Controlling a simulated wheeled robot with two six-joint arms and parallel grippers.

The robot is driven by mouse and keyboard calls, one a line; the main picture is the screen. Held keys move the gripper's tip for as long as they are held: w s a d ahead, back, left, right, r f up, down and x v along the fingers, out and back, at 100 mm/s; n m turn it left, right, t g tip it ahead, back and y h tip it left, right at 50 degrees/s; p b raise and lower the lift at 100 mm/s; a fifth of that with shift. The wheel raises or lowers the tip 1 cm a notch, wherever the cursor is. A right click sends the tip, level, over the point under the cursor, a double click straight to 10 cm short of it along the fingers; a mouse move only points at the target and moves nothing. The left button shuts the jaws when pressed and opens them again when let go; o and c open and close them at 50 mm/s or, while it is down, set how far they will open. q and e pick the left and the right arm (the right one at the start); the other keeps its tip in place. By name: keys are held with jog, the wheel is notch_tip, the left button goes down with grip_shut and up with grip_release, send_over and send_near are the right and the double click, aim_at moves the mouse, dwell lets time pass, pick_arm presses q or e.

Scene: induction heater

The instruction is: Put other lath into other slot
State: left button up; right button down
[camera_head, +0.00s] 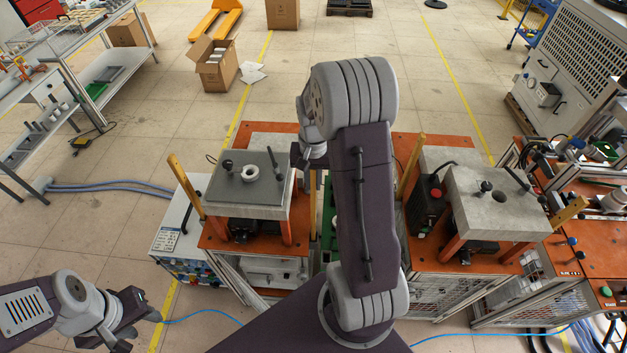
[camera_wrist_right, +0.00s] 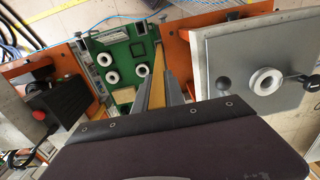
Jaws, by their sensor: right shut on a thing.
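My right gripper (camera_wrist_right: 165,88) points down beside a green board and is shut on a yellow wooden lath (camera_wrist_right: 158,72). A strip of this lath appears to show beside my right arm in the head view (camera_head: 313,200). My right arm hides the right gripper there. Further laths slant up at the left press (camera_head: 186,185) and the far right (camera_head: 569,212). I cannot make out an empty slot. My left gripper (camera_head: 142,328) is open and empty at lower left.
The green board (camera_wrist_right: 117,86) with white rings lies between the two presses. The left press has a grey top plate (camera_head: 226,184) with a white ring; the right one has a grey plate (camera_head: 480,210). A control box with a red button (camera_head: 428,200) stands between.

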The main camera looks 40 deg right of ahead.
aim_at(314, 173)
jog(key=shift+f+b, duration=1.85)
jog(key=shift+f, duration=1)
jog(key=shift+r, duration=0.1)
jog(key=c, duration=1.3)
grip_release()
notch_tip(314, 173, up, 9)
jog(key=shift+r+b, duration=0.1)
jog(key=shift+b, duration=0.6)
